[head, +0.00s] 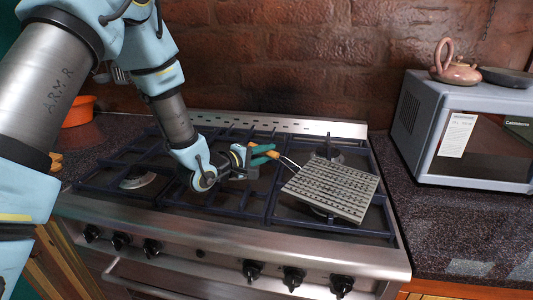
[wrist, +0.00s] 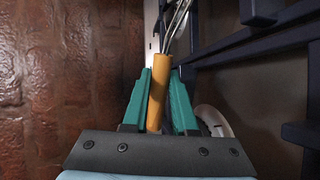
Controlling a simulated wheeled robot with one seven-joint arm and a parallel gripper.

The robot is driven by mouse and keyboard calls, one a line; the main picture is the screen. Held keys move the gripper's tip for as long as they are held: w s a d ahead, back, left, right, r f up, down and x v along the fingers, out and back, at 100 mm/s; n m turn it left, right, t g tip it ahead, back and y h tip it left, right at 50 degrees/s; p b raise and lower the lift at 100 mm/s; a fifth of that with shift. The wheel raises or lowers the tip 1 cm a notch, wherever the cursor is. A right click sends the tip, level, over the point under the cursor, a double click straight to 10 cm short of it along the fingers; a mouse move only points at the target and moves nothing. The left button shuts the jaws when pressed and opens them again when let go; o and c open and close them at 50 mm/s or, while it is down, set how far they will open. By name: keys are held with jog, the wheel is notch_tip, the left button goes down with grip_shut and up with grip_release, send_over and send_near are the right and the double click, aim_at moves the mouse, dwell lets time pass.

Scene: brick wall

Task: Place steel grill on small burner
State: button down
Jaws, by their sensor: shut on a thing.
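The steel grill (head: 333,187) is a flat square perforated plate with a wire handle and a wooden grip. My gripper (head: 266,155), with green fingers, is shut on the wooden handle (wrist: 158,92). The plate extends to the right of my gripper, over the right part of the stove, slightly tilted in the picture. I cannot tell whether it touches the grates beneath. A burner (head: 330,153) shows just behind the plate; what lies under the plate is mostly hidden. Another burner (head: 138,180) shows at the left of the stove. In the wrist view, only the handle and its wires show.
The stove (head: 232,232) has dark raised grates (head: 225,203) and knobs along its front. A microwave (head: 470,125) stands on the right counter with a teapot (head: 455,65) on top. An orange bowl (head: 79,111) sits at the back left. A brick wall (head: 265,50) stands close behind.

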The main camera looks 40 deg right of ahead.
jog(key=c, duration=0.6)
grip_release()
jog(key=shift+a+f, duration=0.1)
jog(key=shift+a, duration=0.05)
jog(key=shift+a, duration=0.4)
jog(key=b+v, duration=0.1)
jog(key=v, duration=0.4)
jog(key=b+v, duration=0.2)
jog(key=v, duration=0.2)
jog(key=shift+s+a+r, duration=0.1)
jog(key=shift+a+r, duration=0.2)
jog(key=shift+a, duration=0.05)
